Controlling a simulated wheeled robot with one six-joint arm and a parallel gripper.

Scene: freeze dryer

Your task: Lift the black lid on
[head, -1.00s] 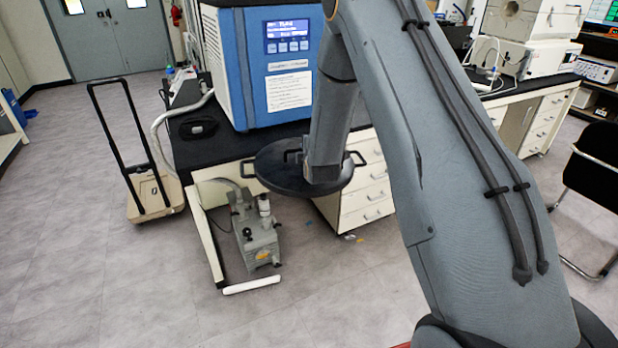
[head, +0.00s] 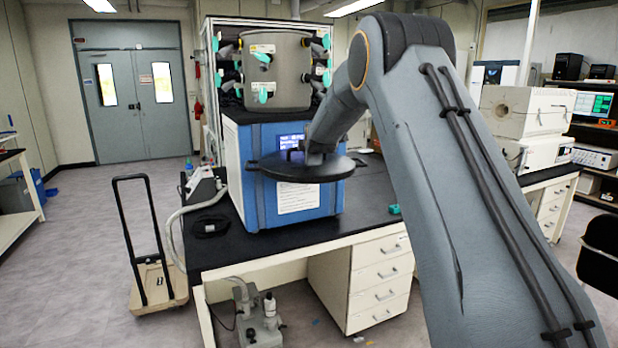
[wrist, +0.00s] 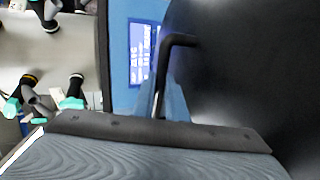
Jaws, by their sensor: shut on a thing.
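The black lid (head: 318,174) is a flat round disc with handles, held up roughly level in front of the blue freeze dryer's front panel in the head view. My gripper (head: 305,155) is at the lid's top and shut on one of its handles. In the wrist view the lid (wrist: 255,70) fills the right side, and its bent black handle (wrist: 170,50) rises between my fingers. The steel drum chamber (head: 290,78) stands on top of the blue freeze dryer (head: 256,185), above the lid's height. The drum's top opening is not visible.
Valves with teal handles (head: 263,92) stick out around the drum. A black bench (head: 235,255) carries the dryer. A pump (head: 262,318) stands on the floor below, and a trolley (head: 150,260) stands left. Instruments (head: 535,120) sit on the right of the bench.

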